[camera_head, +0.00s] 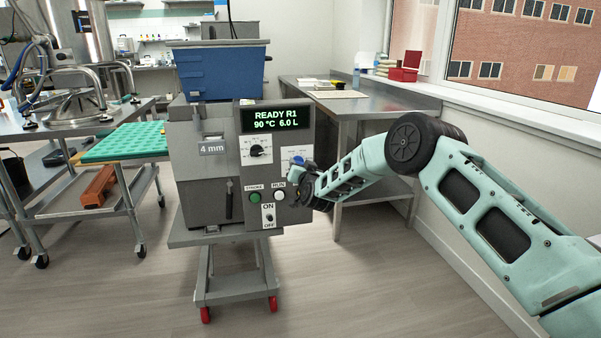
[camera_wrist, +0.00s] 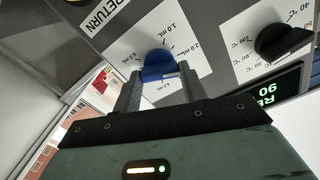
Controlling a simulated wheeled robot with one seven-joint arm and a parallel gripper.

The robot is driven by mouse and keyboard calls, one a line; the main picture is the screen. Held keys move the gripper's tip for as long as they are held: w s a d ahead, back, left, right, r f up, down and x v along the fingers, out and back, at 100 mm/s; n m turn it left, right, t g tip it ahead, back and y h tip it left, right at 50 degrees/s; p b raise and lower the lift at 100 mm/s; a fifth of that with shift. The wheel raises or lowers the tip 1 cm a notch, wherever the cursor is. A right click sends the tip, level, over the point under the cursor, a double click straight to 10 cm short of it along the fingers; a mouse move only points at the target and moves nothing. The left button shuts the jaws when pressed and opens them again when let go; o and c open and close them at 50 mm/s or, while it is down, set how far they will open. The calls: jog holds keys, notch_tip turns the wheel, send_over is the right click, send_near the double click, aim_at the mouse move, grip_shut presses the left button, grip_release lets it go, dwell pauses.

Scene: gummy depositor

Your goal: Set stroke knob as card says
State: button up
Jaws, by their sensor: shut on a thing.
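The blue stroke knob (camera_wrist: 158,66) sits on a white dial plate marked in mL, on the grey front panel of the depositor (camera_head: 199,165). In the wrist view the labels 1.0 mL and 2.0 mL read clearly; others are small or partly covered. My gripper (camera_wrist: 161,78) is shut on the blue knob, one finger on each side. A pale mark shows on the knob's near edge, but I cannot tell exactly which value it points at. In the head view the knob (camera_head: 297,160) shows just beyond my gripper (camera_head: 300,173). I cannot make out a card with a stroke value.
A black temperature knob (camera_head: 257,151) sits left of the stroke knob. The display (camera_head: 275,119) reads READY R1, 90 °C, 6.0 L. A 4 mm plate (camera_head: 213,149) is at left.

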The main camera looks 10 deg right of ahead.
jog(key=m+b, duration=1.8)
jog(key=shift+d+f+m, duration=0.15)
jog(key=shift+f+m, duration=0.15)
jog(key=shift+r+b, duration=0.1)
jog(key=shift+b, duration=0.2)
jog(key=o, duration=1)
jog(key=s+p, duration=0.1)
jog(key=s, duration=1.6)
jog(key=shift+s, duration=0.25)
